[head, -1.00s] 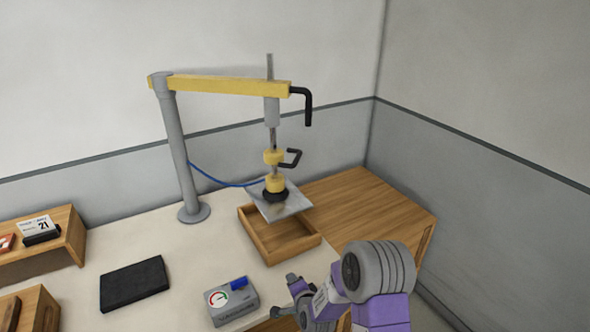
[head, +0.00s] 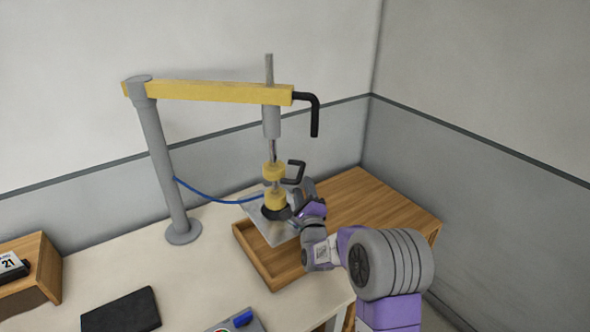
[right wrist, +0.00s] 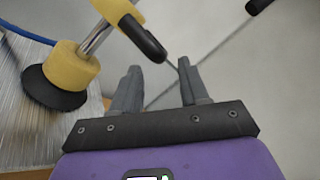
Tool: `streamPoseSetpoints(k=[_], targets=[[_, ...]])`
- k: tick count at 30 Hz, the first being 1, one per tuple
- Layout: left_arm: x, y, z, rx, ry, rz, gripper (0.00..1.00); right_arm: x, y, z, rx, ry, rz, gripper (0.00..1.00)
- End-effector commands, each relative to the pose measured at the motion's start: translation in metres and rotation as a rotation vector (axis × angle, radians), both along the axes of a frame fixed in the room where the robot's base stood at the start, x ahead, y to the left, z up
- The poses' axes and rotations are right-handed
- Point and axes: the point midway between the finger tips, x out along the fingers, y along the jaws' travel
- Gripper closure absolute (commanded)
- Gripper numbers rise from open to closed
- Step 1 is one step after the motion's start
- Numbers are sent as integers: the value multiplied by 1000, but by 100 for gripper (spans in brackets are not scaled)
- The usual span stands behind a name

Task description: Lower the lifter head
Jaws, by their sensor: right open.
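The lifter head (head: 275,200) is a yellow block over a black suction cup, hanging on a steel rod below the yellow boom (head: 205,92). A grey metal plate (head: 266,229) is under the cup, over the wooden tray (head: 268,274); whether it touches the tray is unclear. A black handle (head: 298,173) juts right from the upper yellow collar. My right gripper (right wrist: 158,66) is open and empty, with the black handle (right wrist: 142,38) just beyond its fingertips. In the head view the right hand partly hides the plate's right edge. My left gripper is out of view.
A grey post (head: 163,165) carries the boom, and a blue hose (head: 215,197) runs to the head. A second black handle (head: 314,115) hangs at the boom's end. A black pad (head: 122,311) and a grey gauge box (head: 240,325) lie in front. The wooden surface at right is bare.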

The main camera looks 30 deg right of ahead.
Motion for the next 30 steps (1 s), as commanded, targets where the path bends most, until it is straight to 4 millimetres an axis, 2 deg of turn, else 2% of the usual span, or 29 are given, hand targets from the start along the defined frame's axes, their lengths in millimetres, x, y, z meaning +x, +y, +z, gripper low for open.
streamPoseSetpoints(k=[12,18,26,30], targets=[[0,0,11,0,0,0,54,51,-19,12,-2,0,0,56],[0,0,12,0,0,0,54,61,-22,14,-1,1,1,56],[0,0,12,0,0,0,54,62,-23,14,-1,2,1,56],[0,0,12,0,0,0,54,62,-23,14,-1,2,2,74]])
